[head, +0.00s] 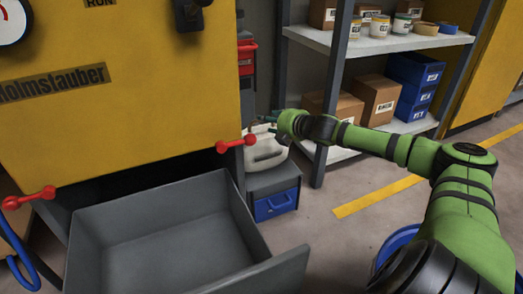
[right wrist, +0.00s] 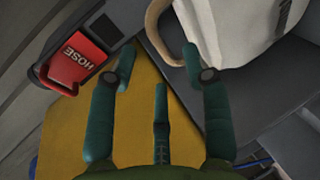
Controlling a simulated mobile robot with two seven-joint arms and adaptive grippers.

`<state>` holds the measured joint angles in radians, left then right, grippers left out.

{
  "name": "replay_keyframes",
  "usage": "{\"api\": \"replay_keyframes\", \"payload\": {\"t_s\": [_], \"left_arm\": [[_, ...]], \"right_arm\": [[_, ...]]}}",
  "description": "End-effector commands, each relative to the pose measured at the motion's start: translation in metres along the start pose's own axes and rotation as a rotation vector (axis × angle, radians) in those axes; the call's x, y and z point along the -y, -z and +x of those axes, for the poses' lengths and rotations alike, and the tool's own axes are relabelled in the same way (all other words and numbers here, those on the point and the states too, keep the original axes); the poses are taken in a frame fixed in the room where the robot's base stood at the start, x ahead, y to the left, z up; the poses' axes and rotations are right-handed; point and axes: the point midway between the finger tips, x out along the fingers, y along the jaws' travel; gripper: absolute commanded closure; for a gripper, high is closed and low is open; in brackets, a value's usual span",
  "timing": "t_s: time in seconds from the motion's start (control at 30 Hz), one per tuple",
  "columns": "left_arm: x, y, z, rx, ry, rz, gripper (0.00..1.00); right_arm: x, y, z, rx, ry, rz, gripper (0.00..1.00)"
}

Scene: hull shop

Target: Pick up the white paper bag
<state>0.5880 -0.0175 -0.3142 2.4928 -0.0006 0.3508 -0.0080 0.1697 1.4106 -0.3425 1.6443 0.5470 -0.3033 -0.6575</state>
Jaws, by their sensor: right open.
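The white paper bag (right wrist: 232,28) shows in the right wrist view at the upper right, with a tan curved handle (right wrist: 154,28) and dark print, standing on a grey surface. Its top is cut off by the frame edge. In the head view the white bag (head: 266,155) is partly hidden behind the yellow machine and my right gripper. My right gripper (right wrist: 158,60) is open and empty, with its right finger close to the bag; whether they touch I cannot tell. In the head view the right gripper (head: 270,124) is small, just above the bag. My left gripper is out of view.
A yellow machine (head: 120,85) with an open grey drawer (head: 165,205) and red handles stands at the left. A blue-fronted drawer (head: 274,205) is below the bag. Shelves (head: 330,38) with boxes stand behind my arm.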

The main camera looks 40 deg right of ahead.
Motion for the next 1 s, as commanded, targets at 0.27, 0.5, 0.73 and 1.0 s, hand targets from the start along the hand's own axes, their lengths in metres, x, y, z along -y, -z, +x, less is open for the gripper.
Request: {"api": "replay_keyframes", "payload": {"t_s": [0.27,0.5,0.73,1.0], "left_arm": [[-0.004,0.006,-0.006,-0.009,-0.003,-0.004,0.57],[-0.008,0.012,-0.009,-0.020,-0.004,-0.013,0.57],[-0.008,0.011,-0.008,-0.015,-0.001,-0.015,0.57],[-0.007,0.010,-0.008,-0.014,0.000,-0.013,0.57]], "right_arm": [[-0.002,0.001,0.022,-0.003,-0.005,0.005,0.51],[-0.001,0.000,0.041,-0.002,-0.002,0.002,0.51],[-0.002,0.001,0.044,-0.004,0.001,-0.002,0.51],[-0.001,0.001,0.044,-0.003,0.001,-0.001,1.00]]}}
